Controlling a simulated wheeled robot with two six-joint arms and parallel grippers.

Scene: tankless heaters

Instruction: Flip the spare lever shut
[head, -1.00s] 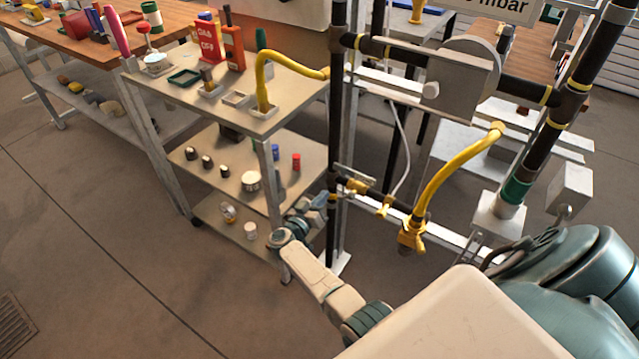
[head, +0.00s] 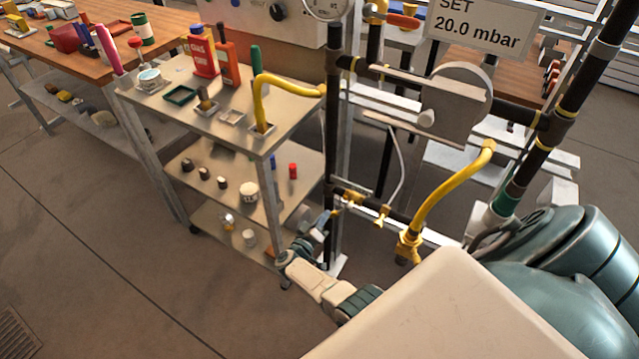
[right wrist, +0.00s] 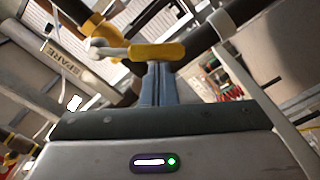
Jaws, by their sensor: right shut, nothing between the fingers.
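The spare lever shows in the right wrist view as a yellow handle (right wrist: 158,51) on a pale metal arm, near a yellow valve body on dark pipe. A tag reading SPARE (right wrist: 65,60) is to its left. In the head view the lever's small yellow valve (head: 352,197) sits low on the frame, beside the upright black pipe. My right gripper (head: 331,216) is shut and empty close to it. In the right wrist view its fingertips (right wrist: 157,68) are just under the handle; I cannot tell whether they touch. My left gripper is not in view.
A shelved cart (head: 212,128) with bottles and small parts stands left of the pipe. A yellow hose (head: 452,190) curves down to the right of the lever. A grey meter box (head: 440,100) and a set-pressure sign (head: 485,25) are above.

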